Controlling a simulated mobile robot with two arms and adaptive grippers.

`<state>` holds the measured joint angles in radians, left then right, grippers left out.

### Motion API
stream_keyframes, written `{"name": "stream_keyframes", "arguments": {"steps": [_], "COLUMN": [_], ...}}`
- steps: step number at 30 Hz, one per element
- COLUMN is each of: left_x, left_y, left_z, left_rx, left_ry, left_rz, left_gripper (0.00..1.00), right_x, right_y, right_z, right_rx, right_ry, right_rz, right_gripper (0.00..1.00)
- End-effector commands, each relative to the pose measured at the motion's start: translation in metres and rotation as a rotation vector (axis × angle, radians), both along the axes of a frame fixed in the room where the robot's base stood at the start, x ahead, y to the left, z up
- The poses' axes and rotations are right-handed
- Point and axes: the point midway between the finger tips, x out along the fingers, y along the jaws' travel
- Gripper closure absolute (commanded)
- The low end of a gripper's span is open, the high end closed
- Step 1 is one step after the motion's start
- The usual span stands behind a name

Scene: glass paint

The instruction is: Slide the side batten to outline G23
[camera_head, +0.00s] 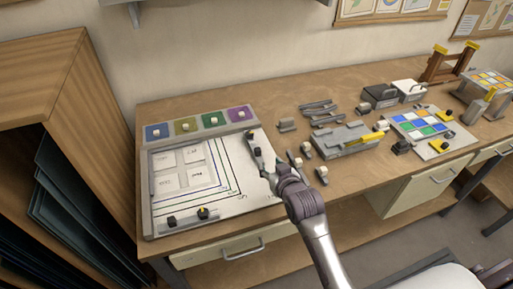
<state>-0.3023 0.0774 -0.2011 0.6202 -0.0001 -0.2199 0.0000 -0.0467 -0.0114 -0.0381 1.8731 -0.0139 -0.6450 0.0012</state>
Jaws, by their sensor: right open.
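A white board (248,203) with nested coloured outlines lies at the left of the bench; the labels along its front edge are too small to read surely. The side batten (253,139), a grey bar with dark and pale knobs, stands along the board's right side, to the right of the outlines. My right gripper (268,171) is open at the near end of this batten and hides part of it. I cannot tell whether they touch. My left gripper is out of view.
A front batten (186,221) with dark and yellow knobs lies along the board's near edge. Pale tiles (196,156) lie inside the outlines. Coloured squares (187,126) line the back. A grey block with a yellow bar (343,141) and small fittings stand to the right.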

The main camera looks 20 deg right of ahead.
Motion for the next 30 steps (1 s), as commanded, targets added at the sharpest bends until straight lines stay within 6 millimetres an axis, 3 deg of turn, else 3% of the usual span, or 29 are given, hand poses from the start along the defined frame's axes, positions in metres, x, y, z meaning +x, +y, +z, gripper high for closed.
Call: {"name": "stream_keyframes", "arguments": {"steps": [18, 30], "left_x": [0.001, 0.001], "left_y": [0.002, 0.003], "left_z": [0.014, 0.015], "left_rx": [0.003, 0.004], "left_ry": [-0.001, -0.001], "left_rz": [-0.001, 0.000], "left_gripper": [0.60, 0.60], "right_x": [0.090, 0.121], "right_y": [0.003, 0.004], "right_z": [-0.037, -0.052], "right_rx": [-0.001, -0.001], "right_ry": [0.004, 0.003], "right_rz": [0.001, 0.001], "right_gripper": [0.52, 0.52]}}
